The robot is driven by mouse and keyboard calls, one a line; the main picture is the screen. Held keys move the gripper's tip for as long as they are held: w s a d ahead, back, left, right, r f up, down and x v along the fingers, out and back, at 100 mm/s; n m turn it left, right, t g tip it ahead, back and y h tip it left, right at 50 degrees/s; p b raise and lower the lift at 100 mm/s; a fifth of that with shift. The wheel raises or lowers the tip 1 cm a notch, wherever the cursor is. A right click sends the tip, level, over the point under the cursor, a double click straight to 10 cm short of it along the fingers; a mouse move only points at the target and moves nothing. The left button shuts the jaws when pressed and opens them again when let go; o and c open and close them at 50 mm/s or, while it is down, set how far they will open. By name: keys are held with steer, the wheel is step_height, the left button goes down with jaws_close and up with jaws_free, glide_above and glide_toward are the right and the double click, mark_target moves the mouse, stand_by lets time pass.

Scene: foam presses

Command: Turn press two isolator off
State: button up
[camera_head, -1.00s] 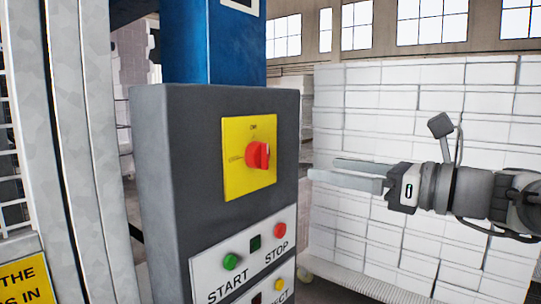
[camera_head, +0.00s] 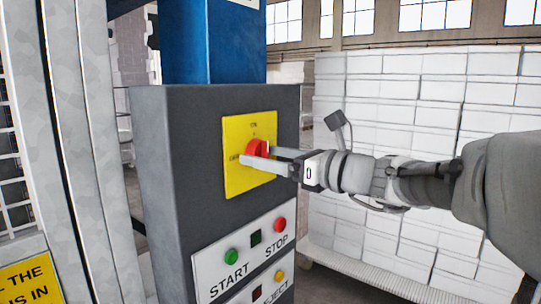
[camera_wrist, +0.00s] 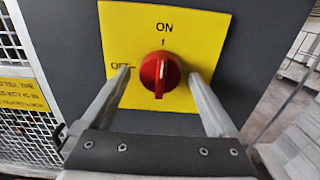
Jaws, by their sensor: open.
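The isolator is a red rotary knob (camera_head: 258,148) on a yellow plate (camera_head: 236,176), fixed to the front of a dark grey control box (camera_head: 185,150). In the wrist view the red knob (camera_wrist: 159,75) has its grip bar upright, in line with the ON mark (camera_wrist: 164,27) above it. The OFF mark (camera_wrist: 121,66) is at the left. My gripper (camera_head: 256,158) is open in front of the plate. In the wrist view its two fingers (camera_wrist: 160,78) stand on either side of the knob, with a gap to each side. Part of the knob is hidden behind a finger in the head view.
Below the plate are a green START button (camera_head: 231,256), a red STOP button (camera_head: 280,224) and a yellow button (camera_head: 280,276). A blue column (camera_head: 215,45) rises behind the box. Stacked white blocks (camera_head: 400,105) stand at the right. A mesh guard (camera_wrist: 22,135) is at the left.

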steer(key=c, duration=1.4)
steer(key=shift+o, duration=0.2)
steer(key=shift+f, duration=0.1)
steer(key=shift+f+n+b, duration=0.1)
steer(key=shift+n+b, duration=0.3)
steer(key=shift+b, duration=0.3)
steer(key=n+b, duration=0.8)
steer(key=b, duration=0.1)
steer(key=n+b, duration=0.8)
steer(key=b, duration=0.2)
steer(key=shift+w+d+r+n, duration=0.1)
steer(key=shift+r+n, duration=0.1)
steer(key=shift+n, duration=0.5)
steer(key=shift+r, duration=0.1)
